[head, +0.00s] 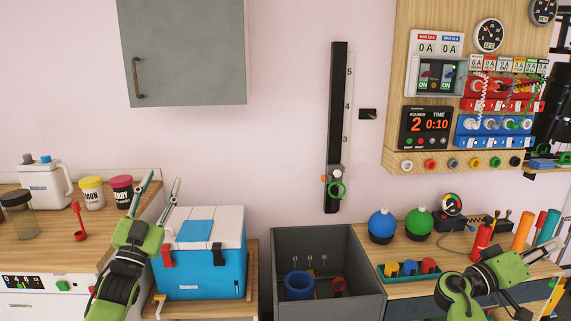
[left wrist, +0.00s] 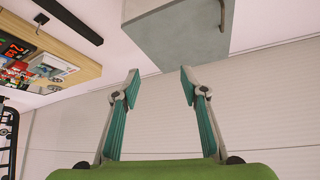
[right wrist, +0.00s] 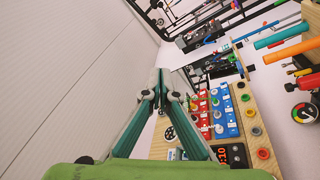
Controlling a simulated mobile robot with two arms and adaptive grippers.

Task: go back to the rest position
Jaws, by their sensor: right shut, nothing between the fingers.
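My left gripper (head: 163,180) is raised with its fingers up, in front of the blue and white cooler box and beside the left counter. In the left wrist view its two teal fingers (left wrist: 160,78) stand wide apart with nothing between them. My right gripper (right wrist: 163,82) has its fingertips together and empty in the right wrist view.
A cooler box (head: 200,276) stands left of an open grey bin (head: 330,239) that holds a blue ring-like object. The left counter (head: 80,242) carries jars and a jug. The right bench carries blue and green flasks (head: 382,222), a tray and tubes. A grey cabinet (head: 185,60) hangs above.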

